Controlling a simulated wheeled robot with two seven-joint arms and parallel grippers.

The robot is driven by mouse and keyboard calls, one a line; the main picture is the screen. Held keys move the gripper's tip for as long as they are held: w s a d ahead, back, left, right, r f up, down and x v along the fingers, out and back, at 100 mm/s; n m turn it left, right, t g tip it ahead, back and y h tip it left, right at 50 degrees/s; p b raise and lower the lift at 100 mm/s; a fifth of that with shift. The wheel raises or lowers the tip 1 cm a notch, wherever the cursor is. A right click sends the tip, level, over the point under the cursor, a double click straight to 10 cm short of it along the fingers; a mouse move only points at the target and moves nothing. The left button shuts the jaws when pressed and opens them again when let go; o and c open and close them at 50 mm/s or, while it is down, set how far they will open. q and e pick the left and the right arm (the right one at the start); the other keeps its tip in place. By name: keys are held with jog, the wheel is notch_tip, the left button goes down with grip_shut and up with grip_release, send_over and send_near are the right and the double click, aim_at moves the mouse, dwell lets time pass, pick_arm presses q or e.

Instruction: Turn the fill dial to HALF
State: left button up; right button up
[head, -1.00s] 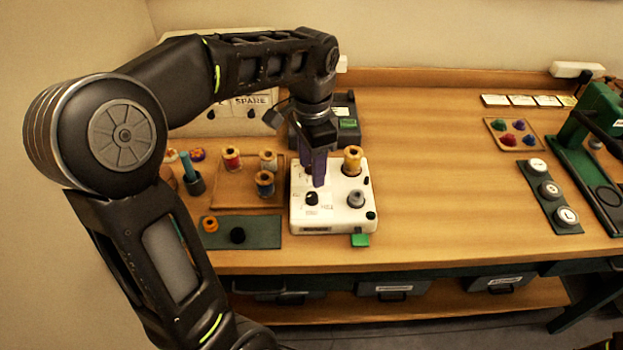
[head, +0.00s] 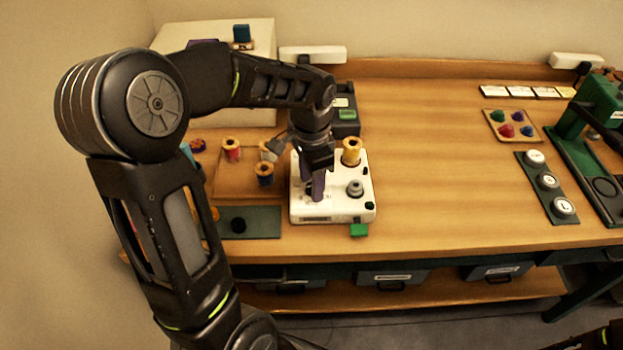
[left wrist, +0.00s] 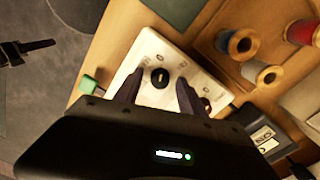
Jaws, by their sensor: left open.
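The white machine box (head: 334,212) stands near the table's front edge, with a yellow spool (head: 352,150) and a grey knob (head: 355,188) on its right side. My left gripper (head: 317,192) points down over the box's front left part and hides the black dial there in the head view. In the left wrist view the black dial (left wrist: 160,77), with a small pale mark, sits between the two open fingers (left wrist: 160,84). I see a gap on each side of it. The printing around the dial is too small to read.
A green tab (head: 359,230) sticks out at the box's front. Thread spools (head: 264,174) stand on a wooden tray close on the left, and a green mat (head: 256,221) lies in front of them. A dark device (head: 345,122) stands behind. The table to the right is mostly clear.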

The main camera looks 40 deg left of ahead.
pick_arm(q)
jog(key=shift+c, duration=0.6)
grip_shut()
